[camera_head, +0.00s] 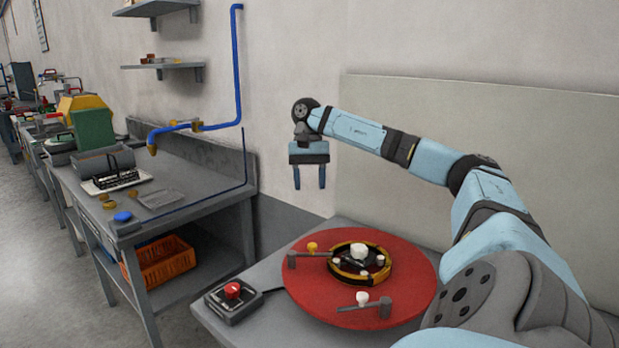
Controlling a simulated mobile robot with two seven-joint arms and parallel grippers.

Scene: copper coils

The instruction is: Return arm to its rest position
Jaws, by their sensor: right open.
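My right gripper (309,178) hangs at the end of my light blue right arm (362,132), pointing down with its two fingers apart and nothing between them. It is in the air above and behind the left part of a round red turntable (320,284), clear of it. A dark and copper-coloured ring-shaped coil (345,275) lies on the turntable around a white-topped centre knob (358,252). My left gripper is not in view.
A control box with a red button (232,291) sits at the table's left front. At left, a grey workbench (190,187) holds tools, with an orange crate (162,264) on its lower shelf. A blue pipe (239,70) runs along the wall. A pale panel (480,120) stands behind my arm.

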